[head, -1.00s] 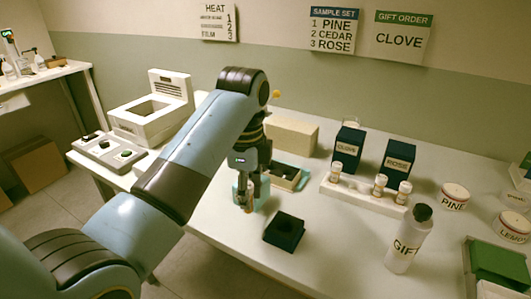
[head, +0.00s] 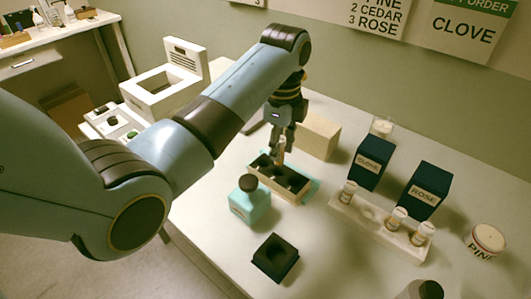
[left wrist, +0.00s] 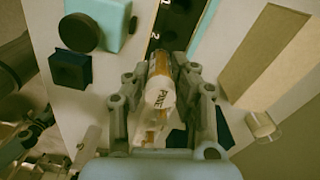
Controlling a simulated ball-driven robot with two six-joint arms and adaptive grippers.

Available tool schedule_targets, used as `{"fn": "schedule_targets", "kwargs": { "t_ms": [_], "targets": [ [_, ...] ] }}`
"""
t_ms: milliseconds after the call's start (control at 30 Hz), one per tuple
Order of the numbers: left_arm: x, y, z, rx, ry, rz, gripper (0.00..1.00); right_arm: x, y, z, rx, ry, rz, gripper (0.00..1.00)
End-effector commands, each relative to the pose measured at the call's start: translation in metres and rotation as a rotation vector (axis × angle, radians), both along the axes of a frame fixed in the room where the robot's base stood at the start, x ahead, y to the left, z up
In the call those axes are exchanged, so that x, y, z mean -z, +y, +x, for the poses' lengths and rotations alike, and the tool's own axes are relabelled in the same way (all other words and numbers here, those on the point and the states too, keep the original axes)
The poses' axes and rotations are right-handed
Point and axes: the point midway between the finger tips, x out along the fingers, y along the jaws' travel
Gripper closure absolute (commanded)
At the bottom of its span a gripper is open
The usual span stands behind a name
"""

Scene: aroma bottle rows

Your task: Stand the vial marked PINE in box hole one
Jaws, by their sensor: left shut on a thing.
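My left gripper (head: 281,146) is shut on the PINE vial (left wrist: 161,96), a small amber vial with a white label, and points down. In the head view the vial (head: 281,157) is partly hidden by the fingers, over the far edge of the box (head: 262,181). The box is pale with a dark insert and several holes. In the left wrist view the insert (left wrist: 176,22) shows the numbers 1 and 2, with the vial near its lower end. I cannot tell whether the vial's end is in a hole. My right gripper is not in view.
A teal bottle (head: 249,203) with a black cap stands close in front of the box, and a dark square holder (head: 275,258) is nearer. A pale block (head: 318,136) stands behind. To the right are a vial rack (head: 372,222) and dark CLOVE (head: 369,165) and ROSE (head: 423,192) boxes.

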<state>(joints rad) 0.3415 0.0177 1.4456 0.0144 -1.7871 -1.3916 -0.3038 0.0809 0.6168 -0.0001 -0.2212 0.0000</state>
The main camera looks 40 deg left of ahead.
Motion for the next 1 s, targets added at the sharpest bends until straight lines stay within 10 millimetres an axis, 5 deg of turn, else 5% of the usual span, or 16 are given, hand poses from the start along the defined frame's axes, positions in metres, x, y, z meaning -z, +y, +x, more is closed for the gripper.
{"fn": "schedule_targets", "kwargs": {
  "t_ms": [133, 300, 633, 1000],
  "targets": [
    [0.019, 0.034, 0.009, -0.003, 0.001, 0.002, 0.98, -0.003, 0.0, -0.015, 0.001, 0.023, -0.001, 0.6],
    [0.032, 0.053, 0.016, -0.001, -0.001, -0.001, 0.98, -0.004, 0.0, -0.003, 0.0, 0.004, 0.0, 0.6],
    [0.071, 0.055, 0.015, 0.0, 0.001, -0.002, 0.98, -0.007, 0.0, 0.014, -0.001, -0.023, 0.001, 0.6],
    [0.076, 0.055, 0.016, 0.0, -0.001, -0.002, 0.98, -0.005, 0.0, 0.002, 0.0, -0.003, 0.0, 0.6]
  ]
}}
